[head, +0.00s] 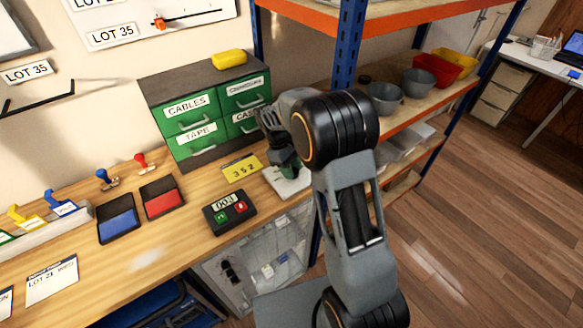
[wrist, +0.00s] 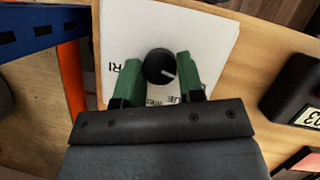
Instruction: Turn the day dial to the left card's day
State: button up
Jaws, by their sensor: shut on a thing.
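The day dial is a black round knob (wrist: 160,67) on a white plate (wrist: 200,30), seen in the wrist view. My gripper (wrist: 159,72) is shut on the knob, one green finger on each side. The knob's white mark points right and slightly down in that view. Letters on the plate are partly hidden by the fingers; "RI" and "UE" show. In the head view my gripper (head: 284,172) is over the plate (head: 291,188) and hides the knob. A white card (head: 52,283) reads "LOT 21 WED". Another card (head: 5,303) is cut off at the left edge.
A black box with green and red buttons (head: 230,211) and a yellow number card (head: 243,168) sit beside the plate. Green drawers (head: 206,108) stand behind. Blue and red pads (head: 118,224) lie left. An orange-edged shelf (head: 420,108) rises to the right.

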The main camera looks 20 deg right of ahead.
dwell(0.4)
jog(key=o, duration=0.9)
jog(key=v, duration=1.4)
jog(key=shift+b, duration=0.3)
jog(key=shift+s+a+f, duration=0.1)
jog(key=shift+a, duration=0.05)
